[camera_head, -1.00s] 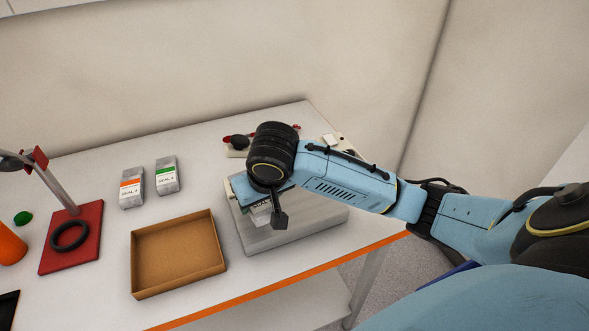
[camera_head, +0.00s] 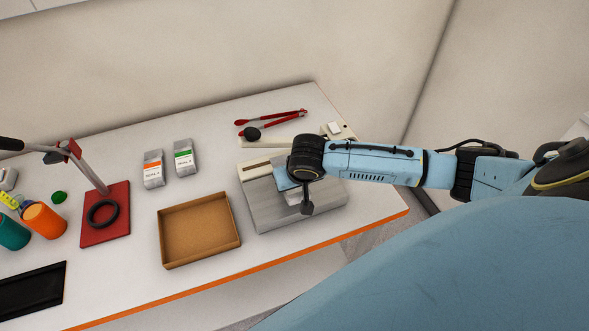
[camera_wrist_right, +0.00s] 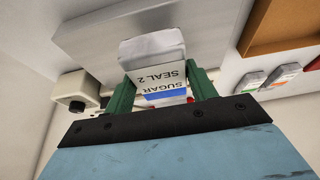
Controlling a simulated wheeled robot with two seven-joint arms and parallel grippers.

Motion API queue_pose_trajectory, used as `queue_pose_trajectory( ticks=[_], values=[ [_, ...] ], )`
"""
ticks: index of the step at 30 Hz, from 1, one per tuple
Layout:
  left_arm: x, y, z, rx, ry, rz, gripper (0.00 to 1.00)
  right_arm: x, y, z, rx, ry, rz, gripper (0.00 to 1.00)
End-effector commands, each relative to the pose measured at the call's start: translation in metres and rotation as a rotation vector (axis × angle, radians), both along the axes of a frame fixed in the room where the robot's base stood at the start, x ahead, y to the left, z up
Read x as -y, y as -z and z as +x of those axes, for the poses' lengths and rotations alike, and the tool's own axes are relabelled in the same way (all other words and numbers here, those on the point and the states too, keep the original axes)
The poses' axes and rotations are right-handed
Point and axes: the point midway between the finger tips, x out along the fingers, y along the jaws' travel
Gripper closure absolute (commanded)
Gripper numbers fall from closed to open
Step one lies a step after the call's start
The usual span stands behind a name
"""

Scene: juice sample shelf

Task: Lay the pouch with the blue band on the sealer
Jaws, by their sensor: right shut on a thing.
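The pouch with the blue band (camera_wrist_right: 155,72) is white, its label reads SUGAR SEAL 2, and it sits between the green fingers of my right gripper (camera_wrist_right: 163,87). The gripper is shut on it. In the head view my right wrist hides most of the pouch (camera_head: 296,199), which is over the grey low block (camera_head: 262,209) of the sealer. A cream bar with a black knob (camera_head: 252,134) lies along the block's far side. I cannot tell whether the pouch touches the block. My left gripper is out of view.
Pouches with an orange band (camera_head: 153,170) and a green band (camera_head: 185,158) stand behind an open cardboard tray (camera_head: 200,262). Red tongs (camera_head: 270,121) lie at the back. A red-based stand (camera_head: 118,228), bottles (camera_head: 44,221) and a black tray (camera_head: 30,291) are at left.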

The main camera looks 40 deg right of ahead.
Motion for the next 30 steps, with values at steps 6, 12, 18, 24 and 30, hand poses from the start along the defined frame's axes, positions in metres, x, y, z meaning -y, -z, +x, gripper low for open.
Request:
queue_pose_trajectory(
  ticks=[6, 12, 18, 24, 30],
  values=[
    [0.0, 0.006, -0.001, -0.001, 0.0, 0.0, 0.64, 0.0, 0.019, 0.002, 0.001, -0.001, 0.0, 0.69],
    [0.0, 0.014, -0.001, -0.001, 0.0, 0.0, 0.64, 0.001, 0.033, 0.007, 0.005, 0.0, 0.0, 0.69],
    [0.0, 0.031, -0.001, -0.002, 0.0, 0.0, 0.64, 0.005, 0.034, 0.023, 0.004, 0.001, 0.0, 0.69],
    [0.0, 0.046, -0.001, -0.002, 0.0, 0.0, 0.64, 0.009, 0.036, 0.039, 0.004, 0.0, -0.001, 0.69],
    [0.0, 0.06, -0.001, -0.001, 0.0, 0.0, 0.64, 0.012, 0.037, 0.052, 0.003, -0.001, 0.0, 0.69]
  ],
)
